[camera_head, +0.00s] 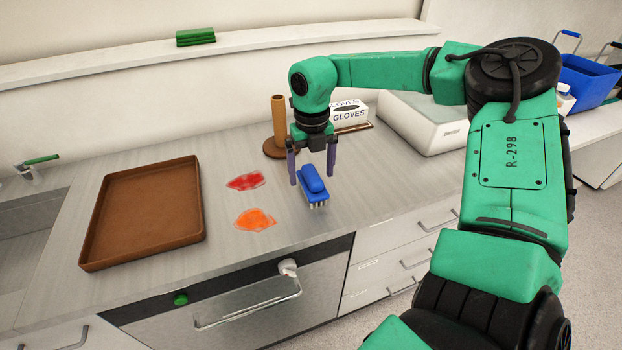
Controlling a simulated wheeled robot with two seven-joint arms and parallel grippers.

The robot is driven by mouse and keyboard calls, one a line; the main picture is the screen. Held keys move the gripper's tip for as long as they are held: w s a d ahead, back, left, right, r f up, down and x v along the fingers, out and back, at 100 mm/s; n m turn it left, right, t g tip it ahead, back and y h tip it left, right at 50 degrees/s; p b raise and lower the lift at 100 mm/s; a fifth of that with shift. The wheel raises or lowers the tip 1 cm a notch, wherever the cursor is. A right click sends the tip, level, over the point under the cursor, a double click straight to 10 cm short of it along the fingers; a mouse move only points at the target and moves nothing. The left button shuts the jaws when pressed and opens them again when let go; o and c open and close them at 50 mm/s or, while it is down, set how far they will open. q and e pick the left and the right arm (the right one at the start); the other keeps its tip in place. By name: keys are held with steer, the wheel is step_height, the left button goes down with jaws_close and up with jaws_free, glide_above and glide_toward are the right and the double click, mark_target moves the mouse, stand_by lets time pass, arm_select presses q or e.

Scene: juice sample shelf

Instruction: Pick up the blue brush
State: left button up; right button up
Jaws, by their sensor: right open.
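The blue brush (314,186) lies on the grey counter, bristles down, near the counter's front edge. My right gripper (312,181) points down over the brush. Its two purple fingers are open, one on each side of the brush. I cannot tell whether the fingers touch it. My left gripper is not in view.
A red stain (246,181) and an orange stain (255,219) lie left of the brush. A brown tray (190,228) is further left. Behind stand a brown upright holder (279,125) and a gloves box (349,114). A white appliance (415,125) is at right.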

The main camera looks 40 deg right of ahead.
mark_target(312, 173)
steer(key=shift+s+f, duration=0.1)
steer(key=shift+f, duration=0.5)
steer(key=shift+d+f, duration=0.1)
steer(key=shift+f, duration=0.15)
steer(key=c, duration=1.5)
steer(key=shift+r, duration=0.35)
arm_select(q)
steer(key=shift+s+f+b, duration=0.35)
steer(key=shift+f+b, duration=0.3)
steer(key=shift+b, duration=0.2)
arm_select(e)
step_height(312, 173, up, 10)
steer(key=shift+f, duration=0.25)
